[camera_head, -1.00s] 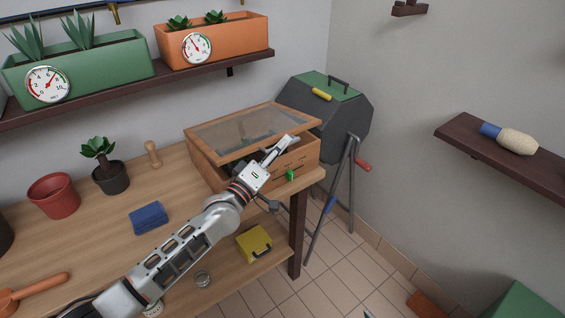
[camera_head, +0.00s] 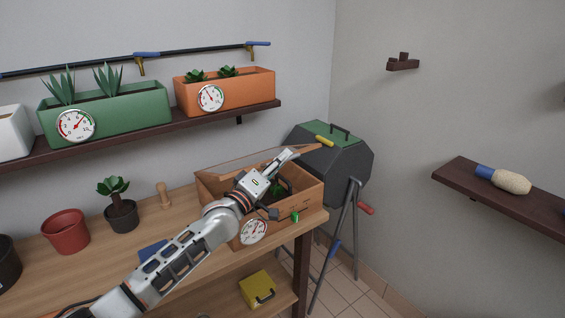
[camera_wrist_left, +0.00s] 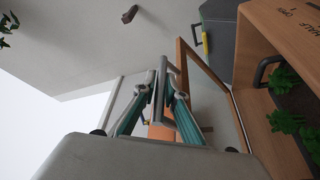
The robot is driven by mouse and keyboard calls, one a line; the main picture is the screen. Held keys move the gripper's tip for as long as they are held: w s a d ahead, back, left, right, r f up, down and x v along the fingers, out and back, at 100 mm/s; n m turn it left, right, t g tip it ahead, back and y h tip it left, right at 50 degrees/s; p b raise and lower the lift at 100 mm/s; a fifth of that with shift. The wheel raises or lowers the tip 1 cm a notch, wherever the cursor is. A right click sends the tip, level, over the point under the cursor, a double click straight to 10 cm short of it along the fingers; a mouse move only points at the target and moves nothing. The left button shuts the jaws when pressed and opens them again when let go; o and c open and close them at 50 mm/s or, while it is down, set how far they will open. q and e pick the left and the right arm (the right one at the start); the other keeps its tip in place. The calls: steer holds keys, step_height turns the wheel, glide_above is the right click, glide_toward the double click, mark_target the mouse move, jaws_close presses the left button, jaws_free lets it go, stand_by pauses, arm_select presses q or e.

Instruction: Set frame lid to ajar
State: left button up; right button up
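The wooden frame box (camera_head: 312,196) stands at the right end of the bench, with green plants inside. Its wood-framed, glazed lid (camera_head: 240,162) is raised at the front, and the box's opening shows below it. In the left wrist view the lid (camera_wrist_left: 218,84) slants beside the box (camera_wrist_left: 262,125). My left gripper (camera_head: 290,153) is at the lid's raised front edge. In the left wrist view its fingers (camera_wrist_left: 160,85) are closed around a grey bar handle on the lid. My forearm hides part of the box front. My right gripper is not in view.
A dark grill barrel (camera_head: 340,170) on legs stands just behind and right of the box. A shelf with planters (camera_head: 110,115) hangs above the bench (camera_head: 195,210). A potted plant (camera_head: 121,214), red pot (camera_head: 66,232) and blue block (camera_head: 152,249) are on the bench.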

arm_select(q)
steer(key=shift+o, duration=1)
steer(key=shift+s+a+f, duration=0.15)
steer(key=shift+s+f, duration=0.05)
steer(key=shift+s, duration=0.15)
steer(key=v, duration=1.1)
steer(key=shift+s+a+r, duration=0.1)
steer(key=s+a+f+m+g+y, duration=0.1)
steer(key=s+a+f+m+y, duration=0.1)
steer(key=s+f, duration=0.65)
steer(key=s+a+f+m+g+y, duration=0.15)
steer(key=s+f, duration=0.35)
steer(key=f, duration=0.7)
steer(key=s+a+f+m+g+y, duration=0.1)
steer(key=s+a+f, duration=0.3)
steer(key=s+f, duration=0.4)
steer(key=s+a+f+m+g+y, duration=0.2)
steer(key=s+a+f+m+y, duration=0.2)
steer(key=s+f, duration=0.4)
steer(key=s, duration=0.4)
steer(key=shift+a, duration=0.2)
